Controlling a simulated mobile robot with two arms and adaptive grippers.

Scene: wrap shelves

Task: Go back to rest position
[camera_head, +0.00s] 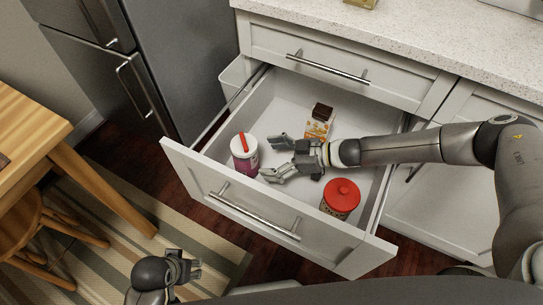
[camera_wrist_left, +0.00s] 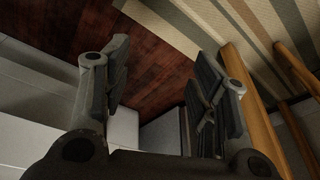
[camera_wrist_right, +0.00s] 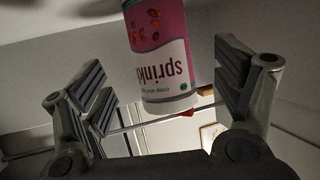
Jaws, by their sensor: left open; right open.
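My right gripper (camera_head: 280,158) is open and empty inside the open drawer (camera_head: 285,98), its fingers pointing left. A white and pink sprinkles container (camera_head: 245,155) with a red part on top stands just left of its fingertips. In the right wrist view the sprinkles container (camera_wrist_right: 162,50) shows beyond the open fingers (camera_wrist_right: 165,95), apart from them. My left gripper (camera_head: 190,270) is low at the bottom of the head view, over the striped rug. In the left wrist view its fingers (camera_wrist_left: 160,85) are spread with nothing between them.
The drawer also holds a brown-topped carton (camera_head: 320,122) at the back and a red-lidded jar (camera_head: 341,197) near the front right, below my right forearm. The drawer front (camera_head: 260,215) juts out. A fridge (camera_head: 165,60), wooden table (camera_head: 35,135) and chair (camera_head: 40,225) stand left.

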